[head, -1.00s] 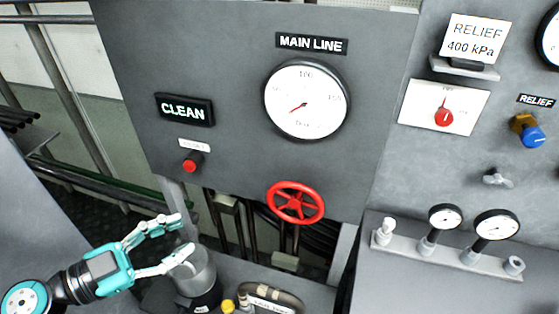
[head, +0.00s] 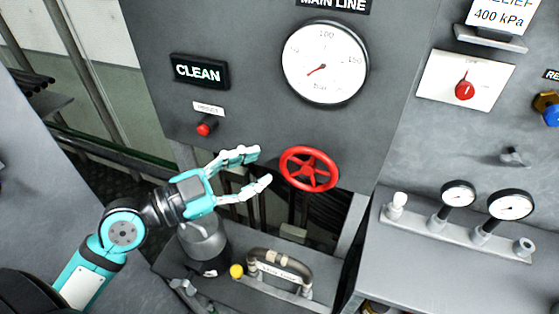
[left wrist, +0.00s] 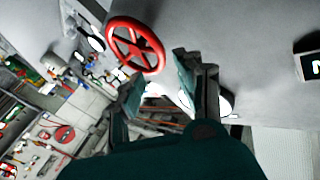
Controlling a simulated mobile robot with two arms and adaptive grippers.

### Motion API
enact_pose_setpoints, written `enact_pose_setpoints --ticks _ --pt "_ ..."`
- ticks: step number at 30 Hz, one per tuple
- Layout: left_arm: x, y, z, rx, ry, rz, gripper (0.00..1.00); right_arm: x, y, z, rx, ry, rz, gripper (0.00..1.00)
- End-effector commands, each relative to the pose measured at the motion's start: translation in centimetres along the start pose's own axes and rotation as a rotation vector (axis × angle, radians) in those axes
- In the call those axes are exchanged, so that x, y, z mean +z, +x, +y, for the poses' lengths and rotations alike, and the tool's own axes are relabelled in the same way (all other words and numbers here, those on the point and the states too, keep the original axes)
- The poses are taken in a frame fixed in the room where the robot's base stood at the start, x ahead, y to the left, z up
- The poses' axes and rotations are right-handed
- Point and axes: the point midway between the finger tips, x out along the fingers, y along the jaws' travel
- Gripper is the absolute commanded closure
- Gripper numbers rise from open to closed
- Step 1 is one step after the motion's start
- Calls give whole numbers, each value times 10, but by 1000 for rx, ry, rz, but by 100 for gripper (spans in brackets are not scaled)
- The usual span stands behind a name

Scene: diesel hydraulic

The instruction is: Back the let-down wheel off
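A red spoked handwheel (head: 309,169) sits on the lower part of the grey panel, below the main line gauge (head: 325,62). No label naming it as the let-down wheel is readable. My left gripper (head: 265,168) is open and empty, just left of the wheel, with its fingers pointing toward it. I see no contact. In the left wrist view the red wheel (left wrist: 135,45) shows beyond and above the open fingers (left wrist: 155,75), not between them. My right gripper is not in view.
A lit CLEAN sign (head: 200,71) and a red button (head: 207,126) are on the panel's left. A grey cylinder (head: 204,243), a yellow knob (head: 237,271) and a hose (head: 280,268) sit below the gripper. Small gauges (head: 509,205) stand on the right ledge.

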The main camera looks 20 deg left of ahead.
Motion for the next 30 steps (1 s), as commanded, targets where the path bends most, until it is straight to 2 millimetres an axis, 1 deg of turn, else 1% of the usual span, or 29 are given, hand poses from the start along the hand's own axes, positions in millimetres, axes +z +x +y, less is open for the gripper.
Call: enact_pose_setpoints --ticks 1,3,6,9,14,21,22,23,30 --pt "-6 10 -5 -6 -5 3 64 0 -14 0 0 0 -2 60" --pt "-6 24 -5 -5 -6 2 64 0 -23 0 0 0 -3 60" --pt "-5 39 -4 -3 -5 1 64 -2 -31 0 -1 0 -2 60" --pt "-3 49 -2 -2 -5 0 64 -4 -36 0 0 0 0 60" --pt "0 57 0 0 -1 -1 64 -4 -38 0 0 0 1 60" --pt "1 57 0 1 0 -2 64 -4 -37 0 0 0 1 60" --pt "1 57 0 1 -1 -2 65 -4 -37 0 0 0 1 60" --pt "1 57 0 1 -1 -2 69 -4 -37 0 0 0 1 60" --pt "0 57 -1 -2 0 -1 100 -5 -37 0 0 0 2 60"
